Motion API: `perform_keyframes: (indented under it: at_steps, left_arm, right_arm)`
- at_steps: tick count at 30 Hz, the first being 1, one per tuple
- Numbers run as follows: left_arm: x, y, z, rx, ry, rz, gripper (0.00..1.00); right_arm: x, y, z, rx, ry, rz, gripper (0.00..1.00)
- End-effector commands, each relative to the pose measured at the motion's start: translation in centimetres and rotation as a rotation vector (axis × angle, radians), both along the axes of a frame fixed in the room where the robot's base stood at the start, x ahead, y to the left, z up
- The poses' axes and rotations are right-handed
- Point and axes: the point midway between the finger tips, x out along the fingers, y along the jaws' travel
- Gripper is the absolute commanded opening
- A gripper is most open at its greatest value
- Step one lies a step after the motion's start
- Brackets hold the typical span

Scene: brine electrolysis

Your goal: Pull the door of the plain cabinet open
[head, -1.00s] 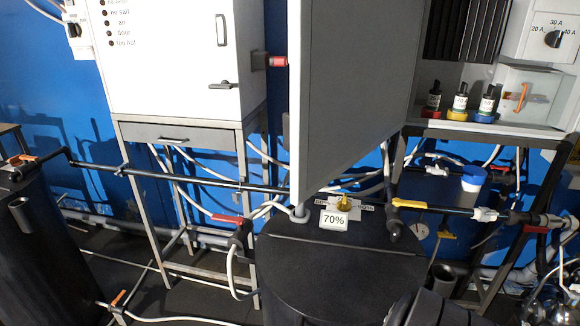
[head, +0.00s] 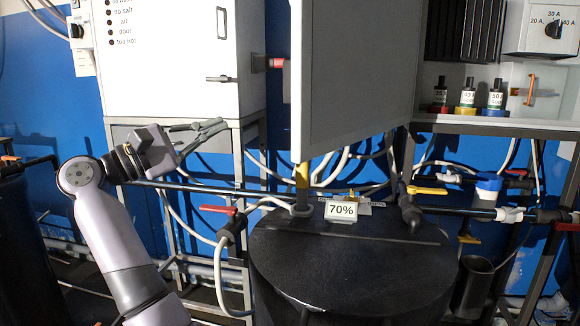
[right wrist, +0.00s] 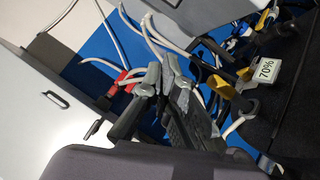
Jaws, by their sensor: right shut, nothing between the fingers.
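The white cabinet (head: 170,55) at the upper left of the head view has a vertical handle (head: 222,22) and a small dark latch (head: 221,78). Its front looks closed; it also shows at the left of the right wrist view (right wrist: 40,120). A large grey panel (head: 360,75) in the middle looks like a door standing open. I cannot tell for sure which is the plain cabinet. My right gripper (head: 220,126) is shut and empty, below the latch and in front of the cabinet's stand, touching nothing visible. Its fingers show in the right wrist view (right wrist: 163,72). My left gripper is out of view.
A black drum (head: 350,265) with a 70% sign (head: 341,211) stands below the grey panel. Pipes with a red valve handle (head: 218,209) and a yellow one (head: 427,190) run beside it. Small bottles (head: 467,95) stand on the right shelf.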

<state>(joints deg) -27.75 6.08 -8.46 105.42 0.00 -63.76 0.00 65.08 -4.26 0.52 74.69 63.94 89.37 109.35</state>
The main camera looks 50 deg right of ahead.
Motion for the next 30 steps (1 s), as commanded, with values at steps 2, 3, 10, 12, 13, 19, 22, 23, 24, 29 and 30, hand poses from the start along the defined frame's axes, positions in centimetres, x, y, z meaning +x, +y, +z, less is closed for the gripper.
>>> perform_keyframes:
  at_steps: [2,3,10,12,13,19,22,23,24,29,30]
  left_arm:
    - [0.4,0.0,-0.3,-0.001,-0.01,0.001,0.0]
    - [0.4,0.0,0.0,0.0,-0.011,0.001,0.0]
    - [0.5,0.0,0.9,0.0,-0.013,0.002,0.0]
    - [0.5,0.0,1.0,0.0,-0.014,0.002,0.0]
    - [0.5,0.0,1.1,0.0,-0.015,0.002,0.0]
    - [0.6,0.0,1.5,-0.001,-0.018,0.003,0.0]
    - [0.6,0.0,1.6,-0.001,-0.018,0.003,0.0]
    - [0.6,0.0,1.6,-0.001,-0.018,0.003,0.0]
    - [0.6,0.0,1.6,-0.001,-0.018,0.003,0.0]
    - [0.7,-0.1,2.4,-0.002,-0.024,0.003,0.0]
    - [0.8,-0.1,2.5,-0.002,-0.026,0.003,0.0]
  right_arm:
    - [-2.1,-0.4,-0.7,0.079,-0.201,0.013,0.0]
    - [-2.8,-0.6,-0.7,0.107,-0.271,0.016,0.0]
    - [-4.2,-1.6,-0.6,0.156,-0.396,0.017,0.0]
    - [-4.5,-2.6,-0.6,0.153,-0.393,0.016,0.0]
    - [-4.6,-3.1,-0.6,0.153,-0.392,0.016,0.0]
    - [-6.0,-7.2,-0.6,0.15,-0.389,0.012,0.0]
    - [-6.6,-9.2,-0.6,0.149,-0.389,0.015,0.0]
    - [-6.8,-9.8,-0.6,0.15,-0.389,0.014,0.0]
    - [-7.1,-10.6,-0.6,0.15,-0.389,0.015,0.0]
    - [-9.2,-10.1,-0.6,0.149,-0.389,0.018,0.0]
    - [-9.6,-10.1,-0.6,0.15,-0.39,0.018,0.0]
